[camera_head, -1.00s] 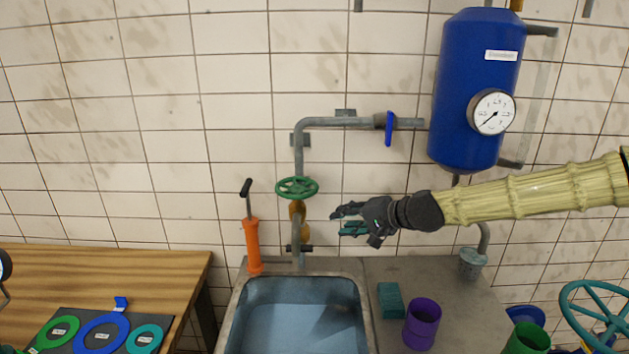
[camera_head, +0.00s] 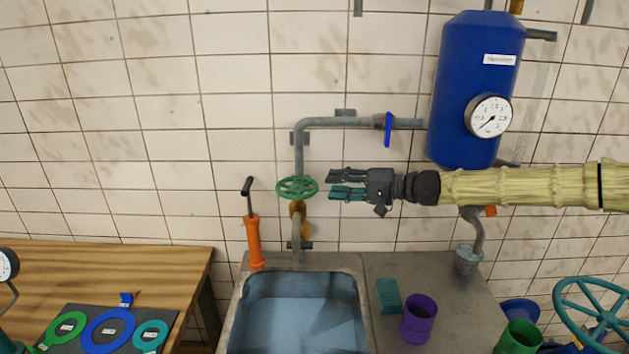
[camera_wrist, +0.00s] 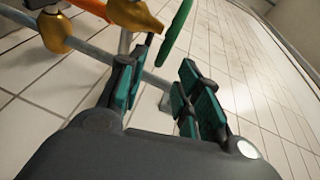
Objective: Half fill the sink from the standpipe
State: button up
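The sink (camera_head: 296,318) stands below the wall pipe and shows a pale blue inside; I cannot tell a water level. The standpipe (camera_head: 298,160) rises on the wall behind it, with a green handwheel (camera_head: 297,188) above a brass-coloured body (camera_head: 297,210) and a spout over the sink's back edge. My gripper (camera_head: 332,184) is just right of the handwheel, level with it, apart from it, fingers pointing left. The fingers are spread and empty. In the wrist view the handwheel (camera_wrist: 176,30) shows edge-on beyond the fingers (camera_wrist: 158,92), near the brass-coloured body (camera_wrist: 135,14).
An orange hand pump (camera_head: 254,240) stands at the sink's back left. A teal sponge (camera_head: 389,296) and a purple cup (camera_head: 418,318) sit on the right drainboard. A blue tank (camera_head: 476,90) with a gauge hangs right. A wooden bench (camera_head: 185,265) is left.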

aim_at(314, 181)
jog(key=p+x, duration=0.2)
jog(key=x, duration=0.4)
jog(key=shift+w+a, duration=0.1)
jog(key=shift+a, duration=0.25)
jog(key=shift+f, duration=0.1)
grip_shut()
